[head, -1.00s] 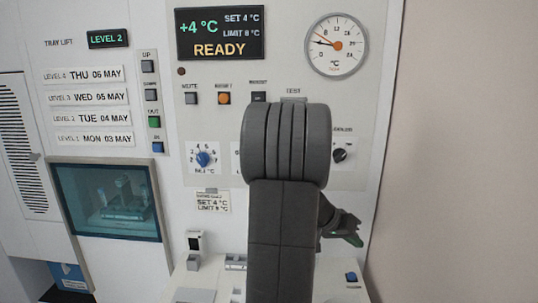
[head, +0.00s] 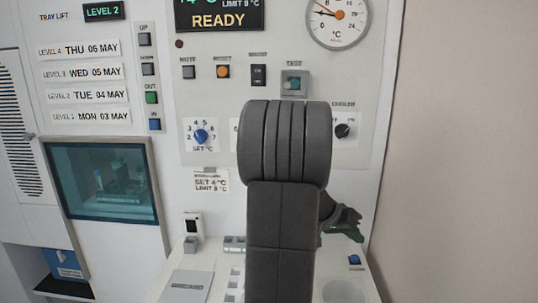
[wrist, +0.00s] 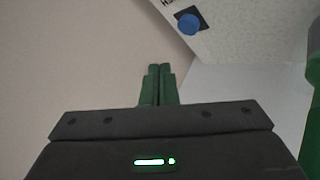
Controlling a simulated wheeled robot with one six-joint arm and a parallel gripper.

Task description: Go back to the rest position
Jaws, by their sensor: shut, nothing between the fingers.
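My gripper (wrist: 160,85) shows in the wrist view with its two green fingers pressed together and nothing between them. In the head view my gripper (head: 347,229) is partly hidden behind my own dark grey arm, to the right of it and in front of the lower panel. It touches nothing that I can see. My arm stands upright in the middle of the head view and covers part of the panel and the desk.
A blue button (head: 354,260) is on the desk's right side; a blue knob (wrist: 189,24) shows in the wrist view. The control panel has a display (head: 219,14), a gauge (head: 337,14) and a cooler knob (head: 342,131). A glazed window (head: 103,182) is at left. Plain wall fills the right.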

